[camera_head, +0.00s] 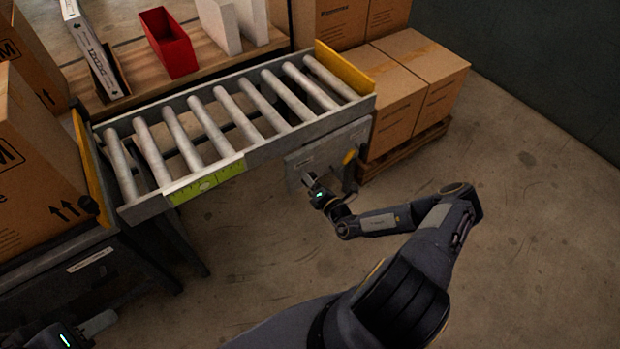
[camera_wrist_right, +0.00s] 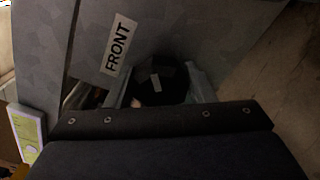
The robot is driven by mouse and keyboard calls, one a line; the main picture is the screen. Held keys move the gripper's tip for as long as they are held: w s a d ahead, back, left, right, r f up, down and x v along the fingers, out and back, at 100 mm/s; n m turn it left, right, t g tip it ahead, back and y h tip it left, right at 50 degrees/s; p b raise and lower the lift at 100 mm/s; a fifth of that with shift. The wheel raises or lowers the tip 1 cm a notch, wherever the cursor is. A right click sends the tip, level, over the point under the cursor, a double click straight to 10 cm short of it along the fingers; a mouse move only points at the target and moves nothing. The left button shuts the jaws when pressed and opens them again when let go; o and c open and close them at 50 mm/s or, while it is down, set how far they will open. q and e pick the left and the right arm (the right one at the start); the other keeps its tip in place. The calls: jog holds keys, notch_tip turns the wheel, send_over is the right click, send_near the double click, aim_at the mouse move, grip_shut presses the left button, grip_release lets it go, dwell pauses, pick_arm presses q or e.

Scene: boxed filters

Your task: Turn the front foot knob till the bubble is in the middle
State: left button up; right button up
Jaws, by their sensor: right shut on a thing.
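The black front foot knob (camera_wrist_right: 160,82) sits between the fingers of my right gripper (camera_wrist_right: 156,92) in the right wrist view, beneath a label reading FRONT (camera_wrist_right: 118,45). My right gripper (camera_head: 308,182) is shut on the knob at the plate under the conveyor's right end; in the head view the gripper hides the knob. The yellow-green level (camera_head: 207,183) is fixed on the conveyor's front rail, and part of it shows in the wrist view (camera_wrist_right: 27,135). The bubble is too small to place. My left gripper (camera_head: 98,325) is partly in view at bottom left, away from the conveyor.
The roller conveyor (camera_head: 240,148) has yellow end plates. Cartons stand at left (camera_head: 35,165) and on a pallet at right (camera_head: 415,75). A red bin (camera_head: 168,45) stands on the wooden bench behind. A yellow-tipped handle (camera_head: 350,156) is beside the right gripper. The floor in front is clear.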

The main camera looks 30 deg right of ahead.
jog(key=m, duration=0.4)
jog(key=shift+m, duration=0.4)
dwell(0.4)
jog(key=o, duration=1)
jog(key=shift+c, duration=0.2)
jog(key=s+p, duration=0.1)
jog(key=s, duration=0.7)
jog(key=shift+d+p, duration=0.25)
jog(key=shift+p, duration=0.05)
jog(key=shift+w, duration=0.1)
